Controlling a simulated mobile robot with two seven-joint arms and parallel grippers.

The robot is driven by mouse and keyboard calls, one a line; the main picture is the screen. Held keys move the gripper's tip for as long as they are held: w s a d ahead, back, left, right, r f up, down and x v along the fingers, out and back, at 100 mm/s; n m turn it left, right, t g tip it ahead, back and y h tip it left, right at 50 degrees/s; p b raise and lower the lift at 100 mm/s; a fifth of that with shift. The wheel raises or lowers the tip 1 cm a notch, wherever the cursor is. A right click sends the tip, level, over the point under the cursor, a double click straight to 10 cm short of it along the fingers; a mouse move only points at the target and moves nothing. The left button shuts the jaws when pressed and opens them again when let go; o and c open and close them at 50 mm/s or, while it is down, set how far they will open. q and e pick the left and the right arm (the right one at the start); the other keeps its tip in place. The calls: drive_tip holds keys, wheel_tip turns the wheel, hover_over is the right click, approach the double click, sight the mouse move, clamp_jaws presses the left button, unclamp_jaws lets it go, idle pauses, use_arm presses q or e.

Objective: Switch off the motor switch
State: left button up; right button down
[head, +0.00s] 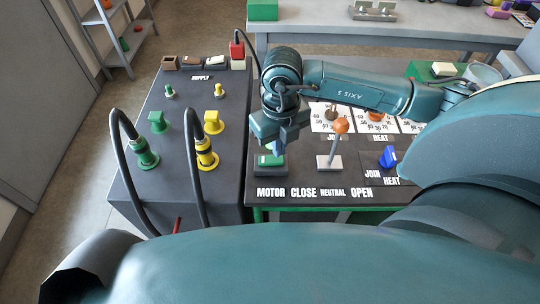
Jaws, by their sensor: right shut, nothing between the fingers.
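The motor switch (270,161) is a green rocker on a dark base at the left of the cart's front panel, above the printed word MOTOR. My right gripper (277,149) points down directly over it, fingers shut and empty. The fingertips are at or just above the switch; I cannot tell whether they touch. The gripper hides part of the switch's far side, and I cannot tell which way the rocker is tilted. My left gripper is not in view.
An orange-knobbed lever (341,127) stands right of the switch, with a blue JOIN/HEAT switch (388,158) further right. A supply box (180,98) on the left carries green (146,155) and yellow (206,153) plugs with black cables. A grey bench (420,45) stands behind.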

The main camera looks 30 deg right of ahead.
idle(0.6)
drive_tip(key=shift+f+b, duration=0.95)
drive_tip(key=shift+f, duration=0.1)
idle(0.4)
drive_tip(key=shift+r, duration=0.2)
drive_tip(key=shift+r+p, duration=2.4)
drive_tip(key=shift+r, duration=1)
